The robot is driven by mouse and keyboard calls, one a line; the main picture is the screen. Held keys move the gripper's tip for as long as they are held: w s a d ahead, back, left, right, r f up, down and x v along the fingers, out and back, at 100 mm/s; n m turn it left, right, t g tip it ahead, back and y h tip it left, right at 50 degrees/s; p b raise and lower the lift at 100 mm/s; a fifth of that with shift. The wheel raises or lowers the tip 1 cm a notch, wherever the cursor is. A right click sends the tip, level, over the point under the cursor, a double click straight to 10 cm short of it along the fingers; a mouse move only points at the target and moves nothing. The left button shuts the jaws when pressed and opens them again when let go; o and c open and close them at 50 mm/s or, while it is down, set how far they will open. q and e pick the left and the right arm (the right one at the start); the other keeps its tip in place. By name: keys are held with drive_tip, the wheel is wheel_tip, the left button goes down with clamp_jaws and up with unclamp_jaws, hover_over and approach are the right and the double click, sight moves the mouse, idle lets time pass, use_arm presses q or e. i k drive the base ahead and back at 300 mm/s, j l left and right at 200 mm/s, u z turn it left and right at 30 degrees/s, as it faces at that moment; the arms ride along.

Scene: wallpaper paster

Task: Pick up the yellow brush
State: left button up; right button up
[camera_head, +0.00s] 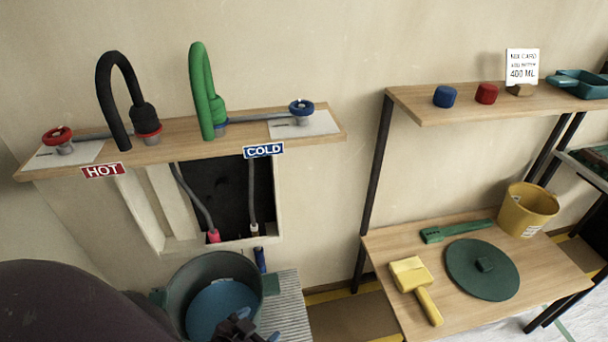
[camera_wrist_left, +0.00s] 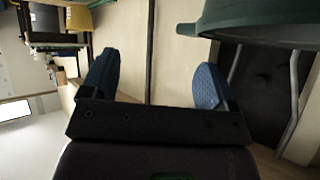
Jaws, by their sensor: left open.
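The yellow brush (camera_head: 410,275) lies flat on the lower wooden shelf, near its front left. Its wide head points to the back and its handle (camera_head: 430,306) to the front right. My left gripper (camera_head: 245,332) shows only partly at the bottom edge of the head view, in front of the dark green bucket and well to the left of the brush. In the left wrist view its two blue fingers (camera_wrist_left: 156,82) are spread apart with nothing between them. The brush cannot be made out in that view. My right gripper is not in view.
A green round lid (camera_head: 468,278) lies right of the brush, with a green tool (camera_head: 455,231) behind and a yellow bucket (camera_head: 512,212) at the back. A dark green bucket (camera_head: 178,293) stands by my left gripper. A dark shelf post (camera_head: 376,165) rises left of the brush.

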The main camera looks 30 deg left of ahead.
sight(409, 275)
drive_tip(key=u, duration=1.8)
drive_tip(key=z, duration=1.8)
drive_tip(key=l+u, duration=0.15)
drive_tip(key=u, duration=0.25)
drive_tip(key=i+l+u, duration=0.1)
drive_tip(key=u, duration=0.3)
drive_tip(key=l+u, duration=0.25)
drive_tip(key=l, duration=0.2)
drive_tip(key=l+u, duration=0.25)
drive_tip(key=l, duration=0.15)
drive_tip(key=l+u, duration=0.1)
drive_tip(key=l, duration=0.35)
drive_tip(key=k+l+u, duration=0.1)
drive_tip(key=l, duration=0.3)
drive_tip(key=k, duration=0.05)
